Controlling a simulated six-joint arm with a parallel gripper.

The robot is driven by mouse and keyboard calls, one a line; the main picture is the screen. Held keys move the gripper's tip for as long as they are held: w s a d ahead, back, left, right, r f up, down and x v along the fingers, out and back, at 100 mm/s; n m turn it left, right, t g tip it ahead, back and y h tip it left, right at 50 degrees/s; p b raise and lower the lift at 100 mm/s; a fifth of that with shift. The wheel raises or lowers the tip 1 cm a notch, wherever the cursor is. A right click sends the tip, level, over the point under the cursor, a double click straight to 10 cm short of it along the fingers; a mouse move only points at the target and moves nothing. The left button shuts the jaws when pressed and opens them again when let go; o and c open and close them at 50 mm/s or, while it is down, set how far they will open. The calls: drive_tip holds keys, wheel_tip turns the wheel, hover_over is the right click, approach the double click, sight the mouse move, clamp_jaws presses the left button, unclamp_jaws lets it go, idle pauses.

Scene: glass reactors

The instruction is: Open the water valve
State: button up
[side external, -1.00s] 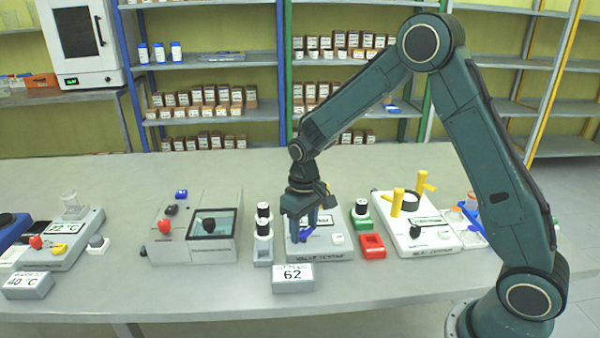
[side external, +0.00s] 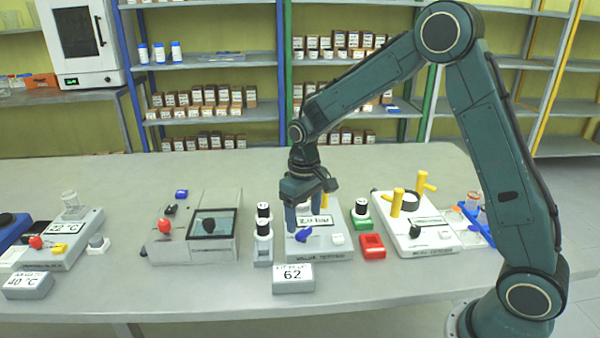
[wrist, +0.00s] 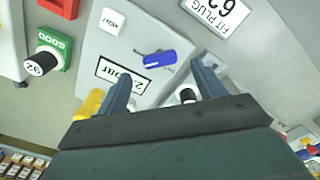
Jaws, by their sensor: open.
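The valve station is a pale grey box (side external: 325,247) with a blue valve handle (side external: 303,234) on its top. In the wrist view the blue handle (wrist: 160,58) lies just ahead of my fingertips, in line with the gap between them. A small display (wrist: 123,76) beside it reads about 2 bar; it also shows in the side view (side external: 314,221). My gripper (side external: 308,214) points down above the station, fingers apart and empty. In the wrist view both fingers (wrist: 163,70) are spread and appear clear of the handle.
Black-topped plugs (side external: 263,235) stand left, and a red square holder (side external: 372,245) right. A grey device with yellow handles (side external: 412,225) is further right.

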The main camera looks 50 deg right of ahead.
sight(306, 232)
wheel_tip(306, 232, up, 10)
idle(0.5)
drive_tip(key=s+r+t, duration=0.3)
drive_tip(key=s+r, duration=0.5)
drive_tip(key=s, duration=0.4)
drive_tip(key=s+a+t, duration=0.1)
drive_tip(key=s+t, duration=0.1)
drive_tip(key=s, duration=1.2)
drive_tip(key=shift+a+f+t, duration=0.15)
drive_tip(key=shift+f+t, duration=0.15)
drive_tip(key=shift+f, duration=0.1)
